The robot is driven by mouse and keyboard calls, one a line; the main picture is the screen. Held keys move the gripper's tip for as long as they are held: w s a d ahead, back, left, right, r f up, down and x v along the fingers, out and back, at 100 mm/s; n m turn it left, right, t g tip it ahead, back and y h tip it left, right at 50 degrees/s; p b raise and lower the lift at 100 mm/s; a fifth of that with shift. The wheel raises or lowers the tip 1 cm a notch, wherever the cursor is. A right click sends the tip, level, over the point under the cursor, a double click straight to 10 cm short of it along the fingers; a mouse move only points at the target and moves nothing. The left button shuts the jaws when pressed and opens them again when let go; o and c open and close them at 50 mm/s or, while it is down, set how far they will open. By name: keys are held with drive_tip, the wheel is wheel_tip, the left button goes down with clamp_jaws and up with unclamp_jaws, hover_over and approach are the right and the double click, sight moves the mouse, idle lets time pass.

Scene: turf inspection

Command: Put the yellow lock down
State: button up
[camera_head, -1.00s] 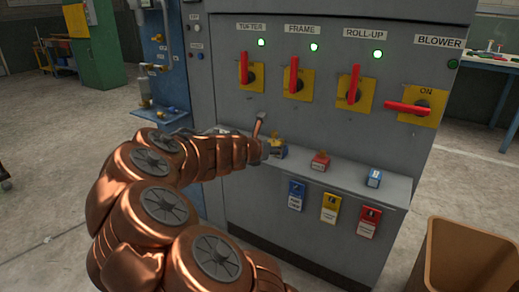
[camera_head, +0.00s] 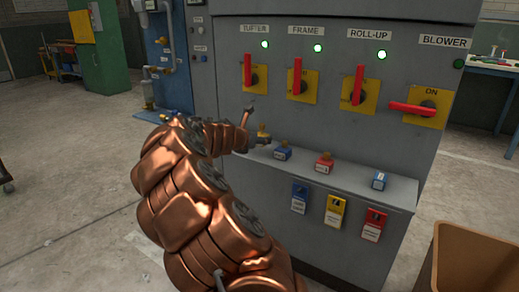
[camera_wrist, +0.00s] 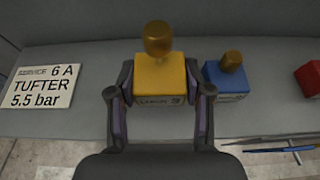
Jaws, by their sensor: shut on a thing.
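The yellow lock (camera_wrist: 160,78) has a yellow block body and a brass-coloured knob on top. My gripper (camera_wrist: 159,105) is shut on it, one finger at each side, in the wrist view. In the head view, my gripper (camera_head: 248,140) is over the left part of the grey shelf (camera_head: 345,178), and the yellow lock (camera_head: 263,135) shows just beyond its end, partly hidden. The lock looks upright. I cannot tell whether its underside touches the shelf.
A blue lock (camera_wrist: 225,80) stands close to the right of the yellow one. A TUFTER card (camera_wrist: 44,87) lies left. Tags (camera_head: 335,211) hang below the shelf edge. Red-handled switches (camera_head: 298,78) are above.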

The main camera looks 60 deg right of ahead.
sight(258, 145)
wheel_tip(258, 145, down, 4)
drive_tip(key=shift+r+b, duration=0.2)
drive_tip(key=shift+b, duration=0.6)
drive_tip(key=shift+r, duration=0.1)
drive_tip(key=o, duration=1.2)
drive_tip(key=shift+c, duration=0.2)
drive_tip(key=shift+a+r, duration=0.15)
drive_tip(key=shift+a, duration=0.15)
drive_tip(key=p+v, duration=0.4)
drive_tip(key=v, duration=0.7)
drive_tip(key=shift+a, duration=0.2)
